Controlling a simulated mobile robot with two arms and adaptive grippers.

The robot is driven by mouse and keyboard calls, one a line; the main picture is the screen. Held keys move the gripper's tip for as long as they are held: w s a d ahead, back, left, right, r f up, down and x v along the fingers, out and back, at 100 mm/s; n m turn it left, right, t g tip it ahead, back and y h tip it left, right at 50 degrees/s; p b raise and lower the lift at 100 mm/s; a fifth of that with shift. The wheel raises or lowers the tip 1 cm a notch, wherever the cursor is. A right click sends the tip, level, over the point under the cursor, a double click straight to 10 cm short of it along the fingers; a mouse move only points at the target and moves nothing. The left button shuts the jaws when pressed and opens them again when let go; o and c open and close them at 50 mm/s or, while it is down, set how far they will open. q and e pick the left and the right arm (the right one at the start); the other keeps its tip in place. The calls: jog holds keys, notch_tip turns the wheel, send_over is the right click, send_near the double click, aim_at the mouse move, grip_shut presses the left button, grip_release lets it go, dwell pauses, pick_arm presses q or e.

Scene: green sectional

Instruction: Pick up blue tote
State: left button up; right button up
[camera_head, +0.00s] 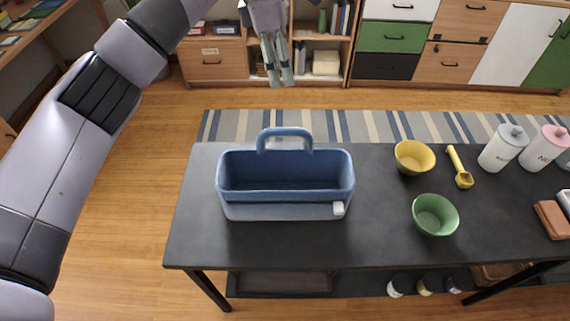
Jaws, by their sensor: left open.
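The blue tote (285,205) stands upright on the left part of the dark table. It is an open box with an arched handle rising at its back and a small white tag on its front right. It looks empty inside. My left arm comes in from the left, and my left gripper (278,78) hangs fingers-down at the top of the view. It is open and empty, above and beyond the tote and apart from it. My right gripper is not in view.
The dark table (370,250) also holds a yellow bowl (414,157), a green bowl (435,214), a yellow scoop (459,168), white canisters (503,148) and a brown block (552,220) to the right. Cabinets (400,36) stand behind a striped rug (350,126).

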pick_arm(q)
jog(key=p, duration=0.2)
send_over(285, 128)
notch_tip(285, 128, down, 6)
jog(key=shift+a+r, duration=0.1)
jog(key=shift+a, duration=0.05)
jog(key=f, duration=0.3)
jog(key=shift+w+d+f, duration=0.2)
jog(key=shift+f, duration=0.1)
jog(key=shift+d+f+p, duration=0.1)
jog(key=shift+f+p, duration=0.25)
jog(key=shift+f, duration=0.5)
jog(key=f, duration=0.1)
jog(key=f+p, duration=0.1)
jog(key=f, duration=0.1)
jog(key=f+p, duration=0.1)
jog(key=shift+s+a+f, duration=0.2)
jog(key=shift+s+a, duration=0.05)
jog(key=shift+s, duration=0.05)
jog(key=shift+d+f, duration=0.1)
jog(key=shift+f, duration=0.3)
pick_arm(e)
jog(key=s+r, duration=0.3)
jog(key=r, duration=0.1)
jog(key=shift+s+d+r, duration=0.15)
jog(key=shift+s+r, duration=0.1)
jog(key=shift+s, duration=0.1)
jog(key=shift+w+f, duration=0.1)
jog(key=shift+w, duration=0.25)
